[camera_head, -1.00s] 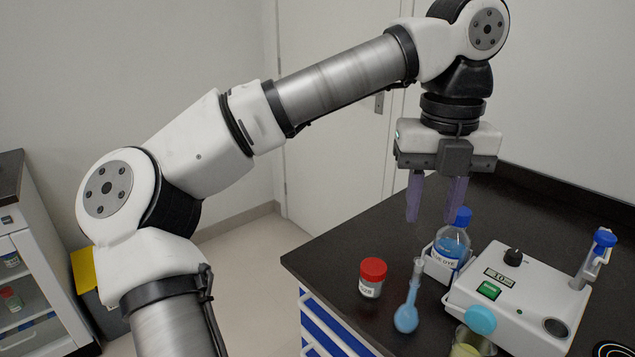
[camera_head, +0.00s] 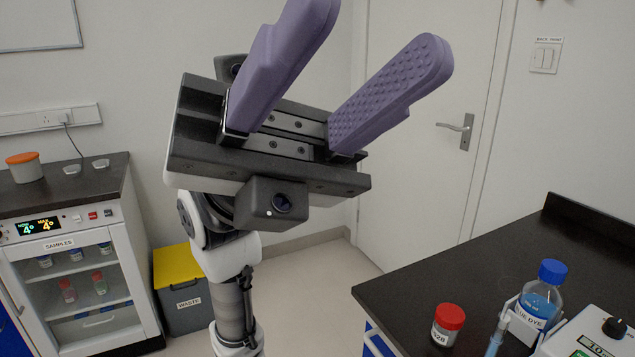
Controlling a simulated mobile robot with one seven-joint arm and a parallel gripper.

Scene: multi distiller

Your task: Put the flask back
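My gripper (camera_head: 368,38) is close to the camera, with its two purple fingers pointing up and to the right. The fingers are wide apart with nothing between them. A light-blue flask (camera_head: 497,334) stands at the bottom edge of the view on the black bench; only its upper neck shows and its body is cut off. The gripper is up and left of the flask, well apart from it. A blue-capped bottle of blue dye (camera_head: 540,302) stands in a white holder just right of the flask.
A red-capped jar (camera_head: 448,325) stands left of the flask on the black bench (camera_head: 480,275). A white device (camera_head: 585,340) is partly cut off at lower right. A samples fridge (camera_head: 85,290) and a waste bin (camera_head: 186,300) stand at left.

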